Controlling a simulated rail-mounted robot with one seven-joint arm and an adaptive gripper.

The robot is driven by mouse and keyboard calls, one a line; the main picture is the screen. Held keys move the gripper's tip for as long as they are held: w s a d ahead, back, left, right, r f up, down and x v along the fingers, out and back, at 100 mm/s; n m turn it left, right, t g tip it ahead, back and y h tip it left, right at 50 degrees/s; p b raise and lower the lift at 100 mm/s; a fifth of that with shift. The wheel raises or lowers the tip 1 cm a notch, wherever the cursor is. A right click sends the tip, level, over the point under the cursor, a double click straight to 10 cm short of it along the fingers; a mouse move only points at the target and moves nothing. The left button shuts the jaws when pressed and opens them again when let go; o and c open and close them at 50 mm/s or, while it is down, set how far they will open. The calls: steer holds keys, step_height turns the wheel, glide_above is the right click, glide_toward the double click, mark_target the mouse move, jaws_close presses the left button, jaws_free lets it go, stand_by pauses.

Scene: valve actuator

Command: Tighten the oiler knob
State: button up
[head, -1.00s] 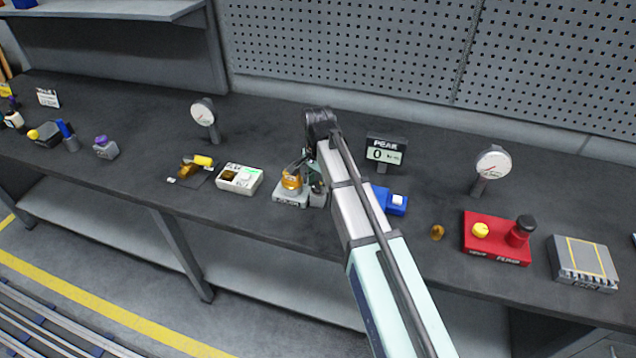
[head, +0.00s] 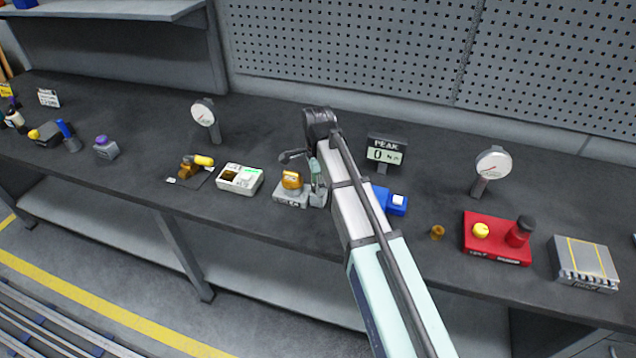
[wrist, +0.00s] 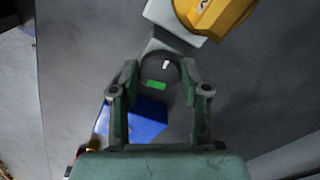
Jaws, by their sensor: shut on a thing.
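A dark round knob (wrist: 158,72) with a white mark and a green patch sits between my gripper's fingers (wrist: 160,88) in the wrist view. My gripper is shut on this knob. In the head view my gripper (head: 318,183) is low over a small grey block (head: 318,199), and it hides the knob there. An orange knob (head: 291,180) on a grey base (head: 291,199) stands just left of it. The orange knob also shows at the top of the wrist view (wrist: 215,12), apart from the fingers. I cannot read which knob is marked as the oiler.
A blue block (head: 391,202) with a white top is close on the right. A white box (head: 240,179) stands left. A red pump box (head: 495,246) is farther right.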

steer(key=shift+s+f, duration=0.1)
steer(key=o, duration=1.1)
steer(key=shift+o, duration=0.2)
step_height(320, 180, up, 12)
